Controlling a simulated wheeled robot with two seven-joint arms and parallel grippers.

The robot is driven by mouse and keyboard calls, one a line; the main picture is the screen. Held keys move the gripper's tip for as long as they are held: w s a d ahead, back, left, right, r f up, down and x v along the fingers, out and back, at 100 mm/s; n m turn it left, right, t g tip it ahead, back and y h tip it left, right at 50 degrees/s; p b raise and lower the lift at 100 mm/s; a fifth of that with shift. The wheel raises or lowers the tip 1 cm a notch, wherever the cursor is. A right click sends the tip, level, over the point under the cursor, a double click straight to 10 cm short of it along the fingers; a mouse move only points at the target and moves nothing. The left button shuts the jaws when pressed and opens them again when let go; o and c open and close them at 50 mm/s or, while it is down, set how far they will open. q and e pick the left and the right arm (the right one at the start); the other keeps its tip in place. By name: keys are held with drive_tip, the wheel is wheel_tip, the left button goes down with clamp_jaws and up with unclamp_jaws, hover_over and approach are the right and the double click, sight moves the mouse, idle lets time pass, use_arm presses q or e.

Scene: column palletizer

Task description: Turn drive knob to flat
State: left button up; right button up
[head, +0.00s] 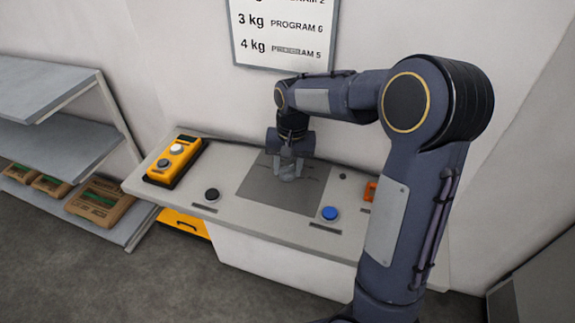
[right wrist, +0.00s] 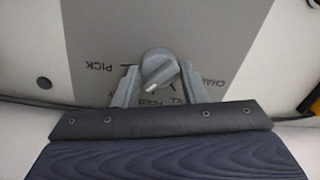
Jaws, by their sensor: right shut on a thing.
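The grey drive knob (right wrist: 158,68) sits on a dark grey plate (right wrist: 95,45) with printed labels, upside down in the right wrist view; one reads "PICK", and others are partly hidden. The knob's raised grip lies slanted, between its lower left and upper right. My right gripper (right wrist: 158,85) has a finger on either side of the knob and is shut on it. In the head view, my right gripper (head: 288,172) reaches down to the plate (head: 262,192) on the console and largely hides the knob. My left gripper is in neither view.
The pale console (head: 275,228) carries a black button (head: 211,194), a blue button (head: 329,213) and an orange control box (head: 176,158). A sign (head: 283,35) hangs on the wall behind. Grey shelves (head: 75,145) with brown packages (head: 100,201) stand at the left.

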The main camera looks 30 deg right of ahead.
sight(291, 166)
drive_tip(key=shift+d+r, duration=0.1)
drive_tip(key=o, duration=0.7)
drive_tip(key=shift+c, duration=0.2)
drive_tip(key=r, duration=0.7)
drive_tip(key=shift+s+d+r+b, duration=0.15)
drive_tip(key=shift+d+r+b, duration=0.15)
drive_tip(key=shift+r, duration=0.1)
drive_tip(key=s+a+f+n+t+y, duration=0.1)
drive_tip(key=s+a, duration=0.3)
drive_tip(key=s, duration=0.7)
drive_tip(key=s+a+f+n+t+y, duration=0.2)
drive_tip(key=s+a+n+t, duration=0.2)
drive_tip(key=s, duration=0.7)
drive_tip(key=shift+s+a, duration=0.15)
drive_tip(key=shift+a, duration=0.35)
